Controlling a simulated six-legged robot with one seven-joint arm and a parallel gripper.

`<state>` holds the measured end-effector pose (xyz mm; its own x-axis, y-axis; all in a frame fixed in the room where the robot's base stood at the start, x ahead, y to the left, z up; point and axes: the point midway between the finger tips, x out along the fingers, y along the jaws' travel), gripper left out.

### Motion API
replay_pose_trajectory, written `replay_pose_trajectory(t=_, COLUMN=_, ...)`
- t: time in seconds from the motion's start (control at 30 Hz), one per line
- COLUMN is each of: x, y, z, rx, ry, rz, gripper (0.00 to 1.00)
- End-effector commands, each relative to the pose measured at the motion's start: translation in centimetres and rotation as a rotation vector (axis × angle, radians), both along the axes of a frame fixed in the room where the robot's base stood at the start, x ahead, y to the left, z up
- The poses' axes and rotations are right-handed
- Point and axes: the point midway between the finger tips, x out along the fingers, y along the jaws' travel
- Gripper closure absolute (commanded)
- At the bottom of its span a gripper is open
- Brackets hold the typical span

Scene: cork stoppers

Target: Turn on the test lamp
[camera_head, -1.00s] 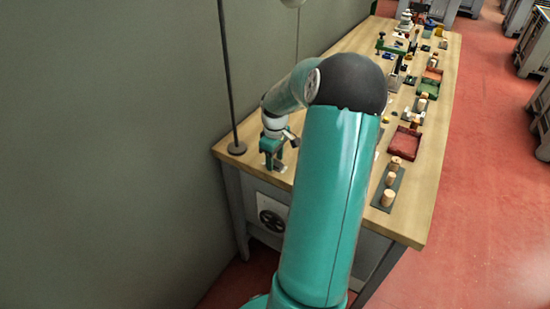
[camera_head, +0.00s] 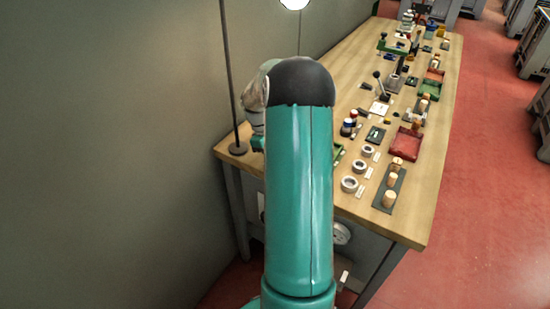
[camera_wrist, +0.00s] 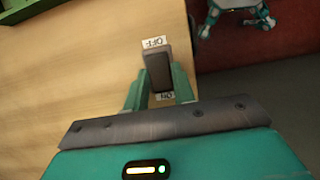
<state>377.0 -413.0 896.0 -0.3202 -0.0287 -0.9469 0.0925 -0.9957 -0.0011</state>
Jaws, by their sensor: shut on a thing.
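The test lamp (camera_head: 293,4) is a round globe, cut by the top edge of the head view, and glows bright white. In the wrist view a dark grey switch lever (camera_wrist: 157,68) stands between two paper labels. The OFF label (camera_wrist: 153,42) is at its far end and the ON label (camera_wrist: 165,96) at its near end, between my fingers. My gripper (camera_wrist: 160,84) is shut on the switch lever, one green finger on each side. In the head view my arm hides the switch and most of the gripper.
A thin stand (camera_head: 238,149) rises at the left end of the wooden bench (camera_head: 345,75), by the wall. White rings (camera_head: 349,183), a dark plate (camera_head: 377,207) with corks, a red tray (camera_head: 405,143) and a green tray (camera_head: 430,89) lie right of my arm.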

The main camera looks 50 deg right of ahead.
Motion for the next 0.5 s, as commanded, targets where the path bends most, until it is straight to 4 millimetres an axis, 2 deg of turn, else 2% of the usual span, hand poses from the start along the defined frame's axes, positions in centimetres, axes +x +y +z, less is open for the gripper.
replay_pose_trajectory(t=0.2, x=0.21, y=0.04, z=-0.11, rx=-0.007, ry=0.069, rz=0.000, gripper=0.97)
replay_pose_trajectory(t=0.5, x=0.15, y=0.00, z=-0.07, rx=-0.008, ry=0.072, rz=-0.001, gripper=0.97)
